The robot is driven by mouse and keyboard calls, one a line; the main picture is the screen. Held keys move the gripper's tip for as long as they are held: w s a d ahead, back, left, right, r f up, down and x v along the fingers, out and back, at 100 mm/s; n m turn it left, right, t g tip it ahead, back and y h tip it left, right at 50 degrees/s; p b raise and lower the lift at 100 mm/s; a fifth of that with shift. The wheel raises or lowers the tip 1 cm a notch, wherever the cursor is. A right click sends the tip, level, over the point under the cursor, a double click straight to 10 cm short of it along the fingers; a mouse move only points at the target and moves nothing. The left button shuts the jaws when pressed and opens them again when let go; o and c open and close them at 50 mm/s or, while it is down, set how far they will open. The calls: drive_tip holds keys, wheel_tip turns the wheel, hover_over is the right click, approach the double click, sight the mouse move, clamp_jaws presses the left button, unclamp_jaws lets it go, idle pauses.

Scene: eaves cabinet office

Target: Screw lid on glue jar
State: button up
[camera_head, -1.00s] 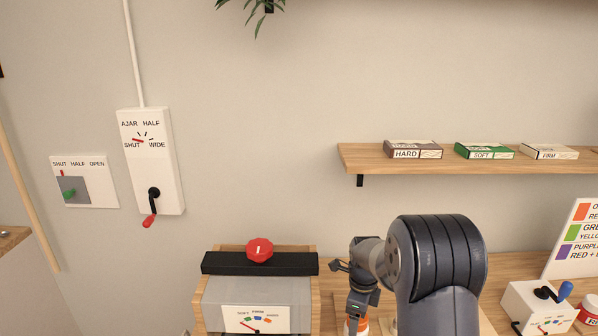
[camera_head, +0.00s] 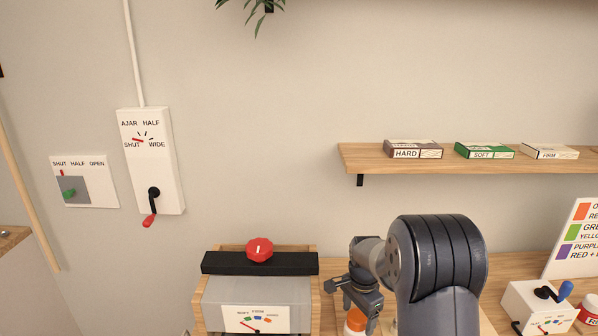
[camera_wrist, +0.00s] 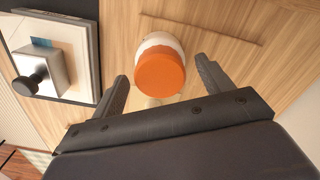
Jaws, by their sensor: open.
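A jar with an orange lid (camera_wrist: 161,74) on its white body (camera_wrist: 160,41) stands on the wooden worktop in the wrist view. My gripper (camera_wrist: 162,72) is open, with one finger on each side of the jar's outline in the wrist view and a gap on both sides. In the head view my gripper (camera_head: 352,298) is just above the lid. I cannot tell how tightly the lid sits, nor the fingers' exact height over it.
A grey box with a black bar and red knob (camera_head: 260,250) stands left of my gripper. A white box with a blue-handled lever (camera_head: 540,300) and a red jar (camera_head: 588,312) are at the right. A black-knobbed block (camera_wrist: 38,78) lies left in the wrist view.

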drive_tip(key=n, duration=0.6)
drive_tip(key=shift+n, duration=0.4)
drive_tip(key=n, duration=0.5)
drive_tip(key=shift+c, duration=0.3)
drive_tip(key=c, duration=1)
drive_tip(key=m, duration=0.3)
drive_tip(key=shift+m, duration=0.3)
drive_tip(key=shift+c, duration=0.5)
drive_tip(key=m, duration=0.4)
